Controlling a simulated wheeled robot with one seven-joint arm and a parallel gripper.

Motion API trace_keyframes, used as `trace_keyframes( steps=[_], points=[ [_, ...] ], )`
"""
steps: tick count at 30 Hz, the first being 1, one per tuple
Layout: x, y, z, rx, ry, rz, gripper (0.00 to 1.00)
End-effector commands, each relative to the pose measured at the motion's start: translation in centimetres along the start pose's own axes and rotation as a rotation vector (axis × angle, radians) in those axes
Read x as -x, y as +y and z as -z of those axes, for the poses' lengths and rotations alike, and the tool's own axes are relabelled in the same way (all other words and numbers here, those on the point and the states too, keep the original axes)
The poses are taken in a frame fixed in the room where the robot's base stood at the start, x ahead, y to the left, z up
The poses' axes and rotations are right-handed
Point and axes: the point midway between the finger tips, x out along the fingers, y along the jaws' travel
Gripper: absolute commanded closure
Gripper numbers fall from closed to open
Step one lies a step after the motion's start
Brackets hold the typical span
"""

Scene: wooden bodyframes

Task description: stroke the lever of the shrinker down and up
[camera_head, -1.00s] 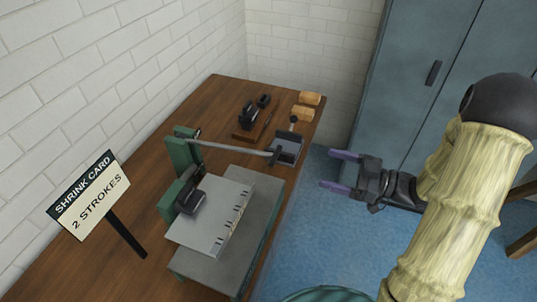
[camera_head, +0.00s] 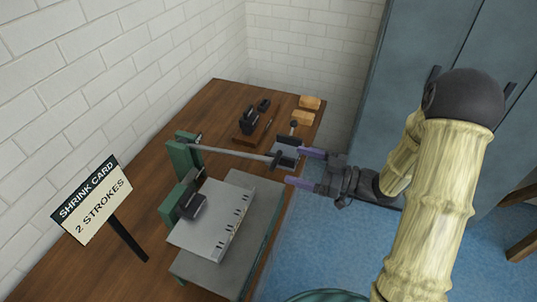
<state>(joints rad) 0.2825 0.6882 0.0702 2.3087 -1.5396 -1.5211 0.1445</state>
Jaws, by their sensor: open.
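The shrinker is a green machine (camera_head: 173,205) on the wooden bench. Its long grey lever (camera_head: 232,152) runs from the green post at the back to the right and ends in a dark grip (camera_head: 278,158). A grey metal sheet (camera_head: 215,217) with notches along its right edge lies at the jaws, over a grey plate. My gripper (camera_head: 302,168) is open, with purple fingers pointing left. It is just right of the lever's dark end, and its fingertips are close to it. I cannot tell whether they touch.
A sign (camera_head: 92,201) reading "SHRINK CARD 2 STROKES" stands at the left. Dark tools (camera_head: 250,120) and wooden blocks (camera_head: 307,109) lie at the bench's far end, with a small dark device behind the lever's end. Blue lockers (camera_head: 440,50) stand at the right.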

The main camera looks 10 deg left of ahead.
Motion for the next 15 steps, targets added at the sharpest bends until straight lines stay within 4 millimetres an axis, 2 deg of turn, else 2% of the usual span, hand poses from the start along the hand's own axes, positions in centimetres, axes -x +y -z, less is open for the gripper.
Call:
trace_keyframes(
  steps=[9,15],
  points=[
    [-5.8,-0.1,0.1,-0.001,0.001,0.005,0.15],
    [-8.3,0.0,0.1,0.001,0.001,0.001,0.15]
  ],
)
